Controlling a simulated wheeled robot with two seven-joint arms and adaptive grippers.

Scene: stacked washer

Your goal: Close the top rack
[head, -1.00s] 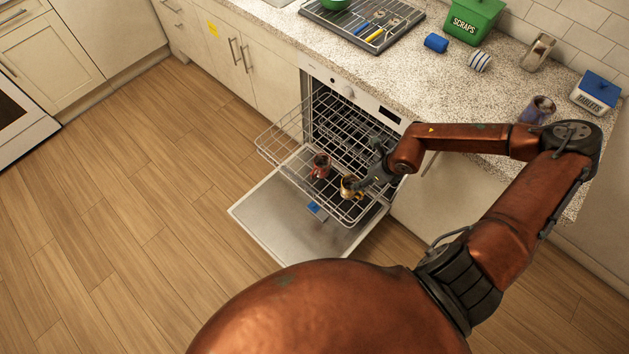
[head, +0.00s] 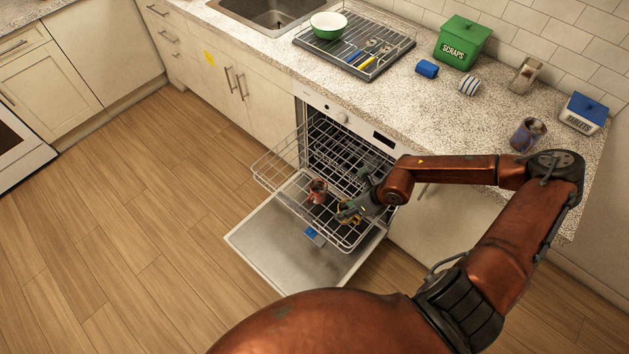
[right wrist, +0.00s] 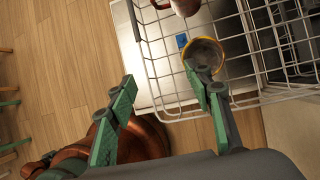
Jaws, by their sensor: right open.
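The top rack (head: 262,183) is a wire rack pulled out of the dishwasher (head: 318,101) above its lowered door (head: 262,245). A red mug (head: 318,191) and a yellow mug (head: 349,219) are in the rack. My right gripper (head: 350,208) is at the yellow mug, partly hiding it in the head view. In the right wrist view, my gripper (right wrist: 162,80) has its green fingers apart. One fingertip overlaps the rim of the yellow mug (right wrist: 205,54); contact is unclear. The rack's wires (right wrist: 165,80) lie beyond the fingers. My left gripper is out of view.
The counter (head: 390,105) above holds a drying tray with a green bowl (head: 328,25), a green scraps bin (head: 463,39), a tablets box (head: 583,113) and several cups. A blue item (head: 313,235) shows below the rack. Wooden floor (head: 140,200) at left is clear.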

